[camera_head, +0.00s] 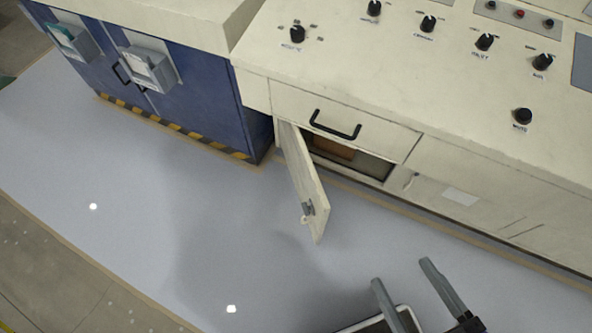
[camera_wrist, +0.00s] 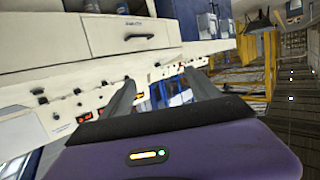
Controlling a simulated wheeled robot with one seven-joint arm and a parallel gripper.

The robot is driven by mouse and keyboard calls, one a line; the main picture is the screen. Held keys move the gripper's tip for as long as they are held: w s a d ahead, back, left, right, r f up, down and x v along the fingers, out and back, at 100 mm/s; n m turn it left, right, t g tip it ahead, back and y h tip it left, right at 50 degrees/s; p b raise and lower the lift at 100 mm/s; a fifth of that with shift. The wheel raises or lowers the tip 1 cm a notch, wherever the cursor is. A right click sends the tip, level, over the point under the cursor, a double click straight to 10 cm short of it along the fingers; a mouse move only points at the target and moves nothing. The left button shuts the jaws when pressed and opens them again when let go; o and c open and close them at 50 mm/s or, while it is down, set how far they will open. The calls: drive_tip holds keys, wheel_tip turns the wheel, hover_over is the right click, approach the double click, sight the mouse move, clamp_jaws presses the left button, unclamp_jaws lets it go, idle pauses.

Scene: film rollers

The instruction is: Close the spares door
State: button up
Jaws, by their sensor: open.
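The spares door (camera_head: 306,192) is a cream panel below a drawer in the control desk. It stands wide open, swung out over the floor from its left edge. A small dark latch (camera_head: 308,208) is near its free edge. The opening (camera_head: 345,155) behind it shows a brown interior. My gripper (camera_head: 405,272) is in the lower right of the head view, out in front of the desk, apart from the door. Its two fingers are spread with nothing between them. The wrist view also shows the open fingers (camera_wrist: 160,90); I cannot make out the door there.
The drawer (camera_head: 340,122) above the opening is shut and has a black handle (camera_head: 335,126). The desk top (camera_head: 400,70) carries several black knobs. A blue cabinet (camera_head: 200,95) stands to the left. The grey floor (camera_head: 190,230) in front is clear.

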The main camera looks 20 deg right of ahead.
drive_tip(key=shift+f, duration=0.1)
drive_tip(key=c, duration=0.4)
drive_tip(key=shift+t, duration=0.7)
drive_tip(key=w+f+b, duration=0.1)
drive_tip(key=f+b, duration=0.1)
drive_tip(key=w+a+f+b, duration=0.1)
drive_tip(key=f+b, duration=0.1)
drive_tip(key=b, duration=0.1)
drive_tip(key=w+f+b, duration=0.2)
drive_tip(key=shift+a+f+b, duration=0.15)
drive_tip(key=shift+a+b, duration=0.1)
drive_tip(key=shift+b, duration=0.1)
clamp_jaws()
drive_tip(key=w+a+f+n+b, duration=0.4)
drive_tip(key=w+f+b, duration=0.3)
drive_tip(key=f+b, duration=0.15)
drive_tip(key=w+a+f+n+b, duration=0.45)
drive_tip(key=w+f+b, duration=0.3)
drive_tip(key=f, duration=0.25)
drive_tip(key=w+a+f+n+b, duration=0.35)
drive_tip(key=w+f+b, duration=0.25)
drive_tip(key=f+b, duration=0.3)
drive_tip(key=w+d+r+n+t+h, duration=0.1)
drive_tip(key=w+d+h, duration=0.4)
drive_tip(key=w+d, duration=0.5)
drive_tip(key=shift+d+n, duration=0.55)
drive_tip(key=shift+n, duration=0.35)
